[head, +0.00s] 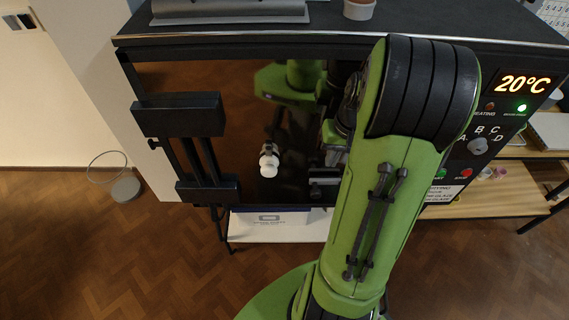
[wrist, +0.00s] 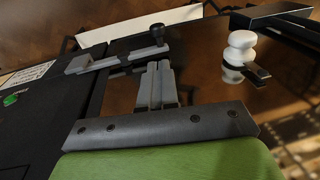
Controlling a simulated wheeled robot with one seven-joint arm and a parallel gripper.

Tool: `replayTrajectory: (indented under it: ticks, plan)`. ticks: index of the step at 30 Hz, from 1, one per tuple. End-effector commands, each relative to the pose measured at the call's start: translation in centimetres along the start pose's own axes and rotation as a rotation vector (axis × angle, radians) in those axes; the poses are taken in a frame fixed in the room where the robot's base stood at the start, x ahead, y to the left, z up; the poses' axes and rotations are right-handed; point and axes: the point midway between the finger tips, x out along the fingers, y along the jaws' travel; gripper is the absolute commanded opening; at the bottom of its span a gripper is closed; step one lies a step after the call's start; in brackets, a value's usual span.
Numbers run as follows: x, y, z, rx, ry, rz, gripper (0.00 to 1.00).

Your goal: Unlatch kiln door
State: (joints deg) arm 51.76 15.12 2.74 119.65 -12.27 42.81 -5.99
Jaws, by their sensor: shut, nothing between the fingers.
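The kiln door (head: 215,80) is a dark, glossy panel in a black frame; it looks closed and mirrors the room. The latch (head: 323,185) is at the door's control-panel side, low down. In the wrist view the latch (wrist: 115,60) is a grey bar with a black knob, lying across the seam between door and panel. My gripper (wrist: 158,72) is shut and empty, in front of the door and a little apart from the latch. In the head view my arm hides most of the gripper. A white knobbed plug (head: 268,160) sits on the door, also in the wrist view (wrist: 239,52).
The control panel (head: 480,140) reads 20°C with a green light. A black hinge-like bracket (head: 180,115) sticks out at the door's left. A wooden shelf (head: 495,195) is at the right. Floor in front at left is clear.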

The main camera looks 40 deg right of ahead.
Motion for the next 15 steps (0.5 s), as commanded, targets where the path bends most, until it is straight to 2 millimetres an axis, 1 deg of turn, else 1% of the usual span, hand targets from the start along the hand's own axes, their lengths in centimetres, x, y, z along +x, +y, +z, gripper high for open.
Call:
replayTrajectory:
  ticks: [10,13,15]
  plan:
    - [0.2,0.1,0.0,0.002,-0.001,-0.001,0.00]
    - [1.3,0.1,0.1,0.002,-0.005,-0.002,0.00]
    - [2.6,0.1,0.1,0.002,-0.005,-0.002,0.00]
